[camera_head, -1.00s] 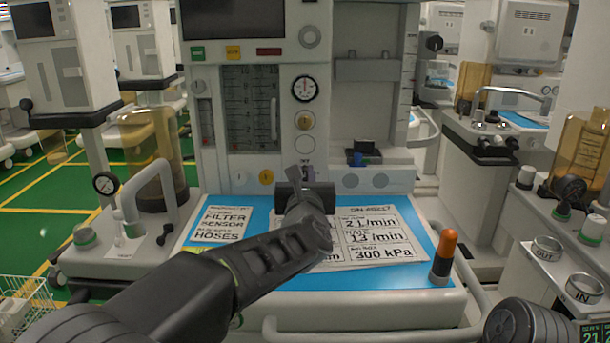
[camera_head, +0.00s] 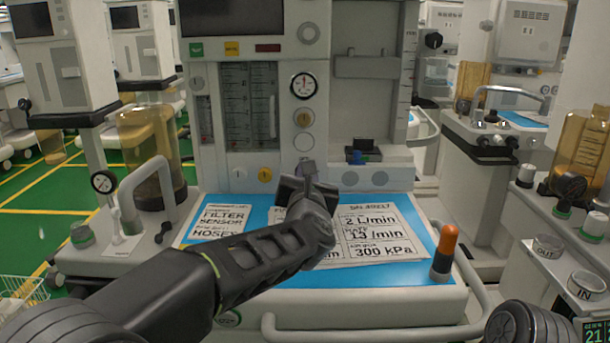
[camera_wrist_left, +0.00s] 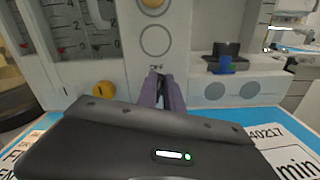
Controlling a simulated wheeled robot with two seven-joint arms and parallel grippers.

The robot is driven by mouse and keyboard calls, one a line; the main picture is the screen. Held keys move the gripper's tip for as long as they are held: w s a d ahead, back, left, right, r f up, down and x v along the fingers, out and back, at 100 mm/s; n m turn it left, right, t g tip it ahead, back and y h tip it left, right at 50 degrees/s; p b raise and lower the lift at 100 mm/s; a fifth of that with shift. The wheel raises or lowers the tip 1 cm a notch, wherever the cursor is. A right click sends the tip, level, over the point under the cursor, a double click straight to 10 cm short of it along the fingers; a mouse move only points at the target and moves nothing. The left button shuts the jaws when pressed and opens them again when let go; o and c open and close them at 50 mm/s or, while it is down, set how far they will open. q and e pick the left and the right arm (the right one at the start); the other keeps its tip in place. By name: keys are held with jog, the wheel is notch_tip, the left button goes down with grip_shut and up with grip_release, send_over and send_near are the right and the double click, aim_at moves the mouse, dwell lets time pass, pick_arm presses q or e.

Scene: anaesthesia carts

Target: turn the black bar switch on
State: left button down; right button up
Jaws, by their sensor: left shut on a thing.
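The black bar switch (camera_wrist_left: 160,84) is on the pale front panel of the anaesthesia cart (camera_head: 350,150), below a round blank disc. A small dark label that seems to read OFF is just above it. My left gripper (camera_wrist_left: 162,92) has its two greyish-purple fingers shut on the switch, one on each side. Only a narrow dark part of the bar shows between them, so its exact angle is hard to tell. In the head view my left gripper (camera_head: 307,170) reaches the panel and hides the switch. My right gripper is not in view.
A yellow knob (camera_head: 265,174) is left of the switch. A pressure gauge (camera_head: 304,86) is above. A blue worktop (camera_head: 280,277) with printed sheets lies under my left arm. An orange-topped cylinder (camera_head: 445,250) stands at its right edge.

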pick_arm(q)
jog(key=shift+d+f+m, duration=0.1)
jog(key=shift+d+m, duration=0.05)
jog(key=shift+m, duration=0.85)
jog(key=shift+d+f+m, duration=0.1)
jog(key=shift+m, duration=0.9)
jog(key=c, duration=1.5)
grip_release()
jog(key=shift+s, duration=3.9)
jog(key=shift+o, duration=0.2)
